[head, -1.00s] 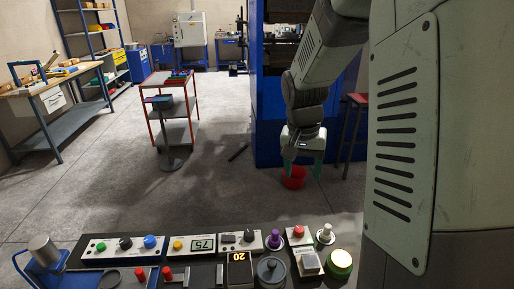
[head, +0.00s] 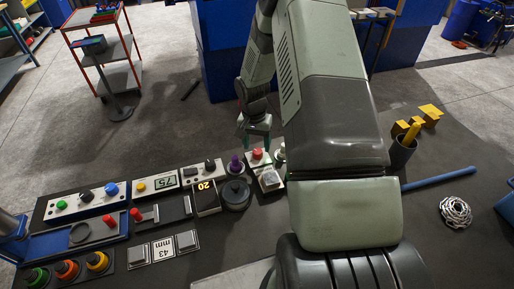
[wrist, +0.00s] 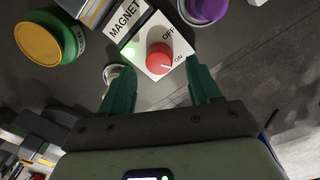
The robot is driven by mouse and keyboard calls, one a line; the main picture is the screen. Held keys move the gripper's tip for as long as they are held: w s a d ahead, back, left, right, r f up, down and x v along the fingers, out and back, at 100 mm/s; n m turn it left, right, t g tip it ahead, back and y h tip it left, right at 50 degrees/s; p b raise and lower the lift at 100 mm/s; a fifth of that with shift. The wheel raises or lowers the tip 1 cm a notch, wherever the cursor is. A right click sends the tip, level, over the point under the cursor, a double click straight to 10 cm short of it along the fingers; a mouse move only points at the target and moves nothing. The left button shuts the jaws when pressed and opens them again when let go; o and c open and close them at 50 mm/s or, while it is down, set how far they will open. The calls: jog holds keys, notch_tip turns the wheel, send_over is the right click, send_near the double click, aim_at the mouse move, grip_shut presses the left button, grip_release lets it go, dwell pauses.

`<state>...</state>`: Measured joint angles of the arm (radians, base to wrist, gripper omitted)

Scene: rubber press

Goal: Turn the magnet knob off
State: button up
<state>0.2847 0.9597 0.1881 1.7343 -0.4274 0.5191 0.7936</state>
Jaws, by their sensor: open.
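The magnet knob (wrist: 159,58) is a round red knob on a white plate marked MAGNET, OFF and ON. Its pointer mark is on the side by the ON label, and a green light (wrist: 128,52) glows beside it. In the head view the red knob (head: 257,153) sits at the back of the panel. My gripper (wrist: 160,82) is open, with its two green fingers spread just short of the knob and nothing between them. In the head view my gripper (head: 255,125) is just behind the knob, partly hidden by my arm.
A purple knob (wrist: 208,8) is close on one side and a green-and-yellow button (wrist: 48,40) on the other. A cup with yellow tools (head: 403,150) stands at right.

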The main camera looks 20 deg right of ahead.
aim_at(258, 154)
jog(key=shift+f, duration=1.25)
jog(key=c, duration=1)
jog(key=shift+c, duration=0.2)
